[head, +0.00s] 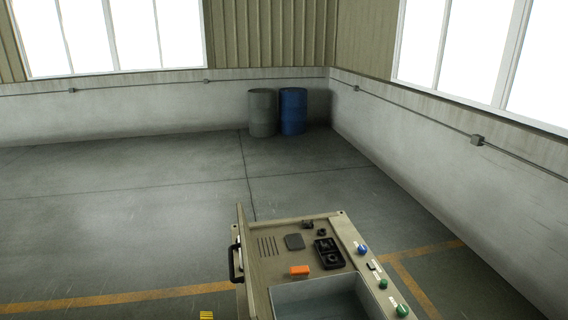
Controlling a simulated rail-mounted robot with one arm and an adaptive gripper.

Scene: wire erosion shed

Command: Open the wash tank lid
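The wash tank appears to be the beige bench unit (325,222) at the bottom centre, with an open grey-blue basin (335,301) cut off by the lower picture edge. A thin beige panel (243,225) stands upright along the unit's left side, seen nearly edge-on. It looks like the lid, raised clear of the basin. A black bar handle (233,263) is on the panel's left face. The panel's lower end and hinge cannot be made out. My gripper is not in view.
On the unit's top lie an orange block (299,271), a black tray (329,254) and a dark square plate (294,242). Blue and green knobs (383,284) line its right edge. Grey (262,113) and blue drums (293,111) stand in the far corner. The floor between is clear.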

